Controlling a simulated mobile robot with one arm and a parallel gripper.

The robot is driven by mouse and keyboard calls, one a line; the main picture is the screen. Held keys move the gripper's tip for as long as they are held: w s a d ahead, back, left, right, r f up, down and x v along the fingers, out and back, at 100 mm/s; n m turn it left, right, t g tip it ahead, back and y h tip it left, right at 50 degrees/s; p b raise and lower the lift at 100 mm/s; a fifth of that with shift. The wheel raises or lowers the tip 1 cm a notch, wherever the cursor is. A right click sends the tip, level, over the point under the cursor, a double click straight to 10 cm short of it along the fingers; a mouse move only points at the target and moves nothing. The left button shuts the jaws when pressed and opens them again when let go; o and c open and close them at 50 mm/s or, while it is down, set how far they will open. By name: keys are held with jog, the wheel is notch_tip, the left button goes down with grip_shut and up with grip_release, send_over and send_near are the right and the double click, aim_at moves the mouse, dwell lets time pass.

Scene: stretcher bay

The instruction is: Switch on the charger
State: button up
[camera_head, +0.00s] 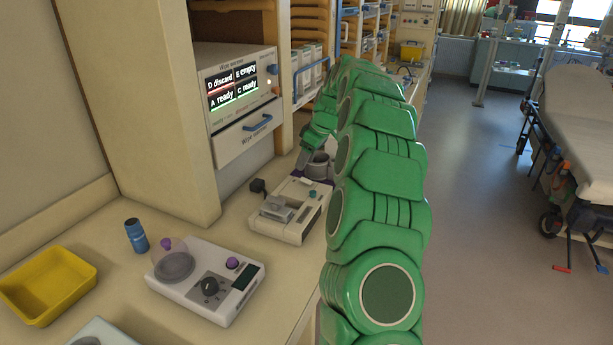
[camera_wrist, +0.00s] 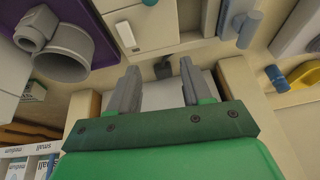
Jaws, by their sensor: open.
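A white bench device (camera_head: 310,222), which may be the charger, lies on the counter with a grey clamp-like part (camera_head: 277,212) and a teal button (camera_head: 312,194). No readable label shows on it. A black plug-like piece (camera_head: 258,186) is at its back left corner. In the head view my green arm hides part of the counter.
The wipe warmer (camera_head: 240,95) stands behind. A grey cup (camera_head: 318,165) is beside my arm. A stretcher (camera_head: 585,120) stands right.

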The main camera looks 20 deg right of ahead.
aim_at(305, 179)
jog(key=shift+w+d+f, duration=0.3)
jog(key=shift+w+f, duration=0.45)
jog(key=shift+f, duration=0.85)
jog(key=shift+w+d+f, duration=0.35)
jog(key=shift+w+f, duration=0.45)
jog(key=shift+f, duration=0.75)
jog(key=shift+w+d+f, duration=0.3)
jog(key=shift+w+f, duration=0.45)
jog(key=shift+f, duration=0.85)
